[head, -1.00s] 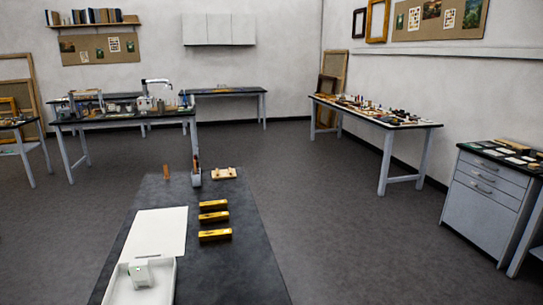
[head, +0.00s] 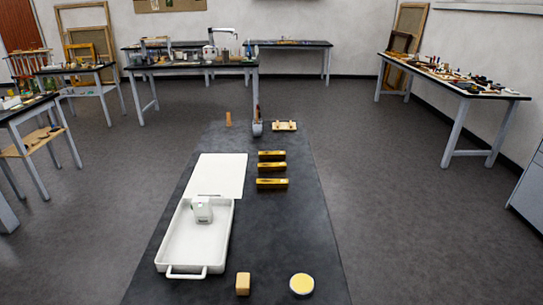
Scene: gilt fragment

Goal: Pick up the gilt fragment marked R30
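Three gilt fragments lie in a column on the dark table, right of a white sheet. They are the far fragment (head: 271,155), the middle fragment (head: 271,167) and the near fragment (head: 271,183). Each is a gold bar with its long side running left to right. They lie apart with small gaps between them. Any marking is too small to read, so I cannot tell which is R30. Neither of my grippers is in view.
The dark table (head: 290,235) also bears a white sheet (head: 218,174), a white tray (head: 185,265) holding a small white device (head: 202,209), a wooden block (head: 243,284), a round yellow-topped tin (head: 302,284), a brush holder (head: 257,128) and a wooden stand (head: 285,126). Bare tabletop lies right of the fragments.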

